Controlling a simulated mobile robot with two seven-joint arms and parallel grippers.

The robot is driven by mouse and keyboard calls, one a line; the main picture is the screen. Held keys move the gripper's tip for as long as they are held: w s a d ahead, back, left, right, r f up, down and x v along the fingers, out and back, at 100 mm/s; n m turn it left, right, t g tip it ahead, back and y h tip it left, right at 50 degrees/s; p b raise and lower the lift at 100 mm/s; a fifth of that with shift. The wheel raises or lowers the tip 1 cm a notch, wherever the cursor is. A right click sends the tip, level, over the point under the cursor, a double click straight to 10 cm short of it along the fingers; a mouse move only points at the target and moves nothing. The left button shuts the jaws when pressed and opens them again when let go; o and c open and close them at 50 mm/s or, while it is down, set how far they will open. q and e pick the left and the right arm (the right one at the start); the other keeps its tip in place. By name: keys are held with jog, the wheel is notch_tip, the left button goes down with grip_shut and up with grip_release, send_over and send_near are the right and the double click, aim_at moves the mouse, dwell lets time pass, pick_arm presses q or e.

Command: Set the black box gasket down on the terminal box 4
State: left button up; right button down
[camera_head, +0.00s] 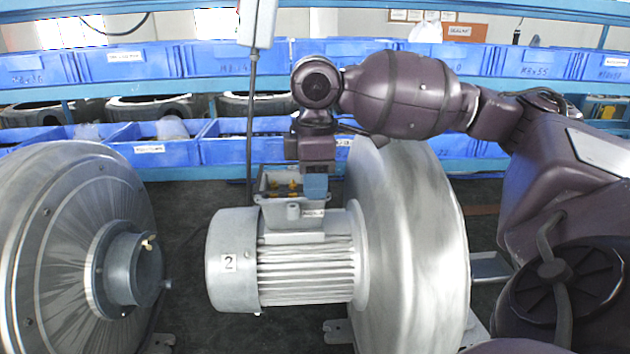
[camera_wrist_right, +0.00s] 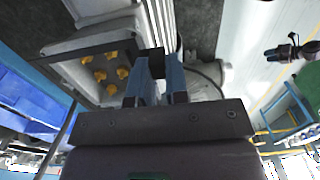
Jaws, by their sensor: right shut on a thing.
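The open terminal box (camera_head: 268,200) sits on top of the grey motor (camera_head: 305,272), whose label reads 2; I see no 4. Its yellow studs show in the wrist view, where the box's grey rim (camera_wrist_right: 92,42) is left of my fingers. My right gripper (camera_head: 316,196) points down at the right side of the box. In the wrist view the right gripper (camera_wrist_right: 160,78) is shut on a small dark piece, apparently the black box gasket (camera_wrist_right: 152,60). My left gripper is out of view.
A large silver blower housing (camera_head: 415,235) stands right behind the motor, under my right arm. Another round housing (camera_head: 60,235) with a hub stands at the left. A hanging grey controller (camera_head: 257,22) and its cable drop beside the box. Blue bins (camera_head: 130,65) line the back shelves.

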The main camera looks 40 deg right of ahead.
jog(key=shift+f, duration=0.8)
dwell(0.9)
jog(key=c, duration=1)
grip_release()
jog(key=shift+c, duration=0.2)
notch_tip(320, 180, up, 11)
jog(key=shift+f, duration=0.1)
jog(key=shift+s+a, duration=0.1)
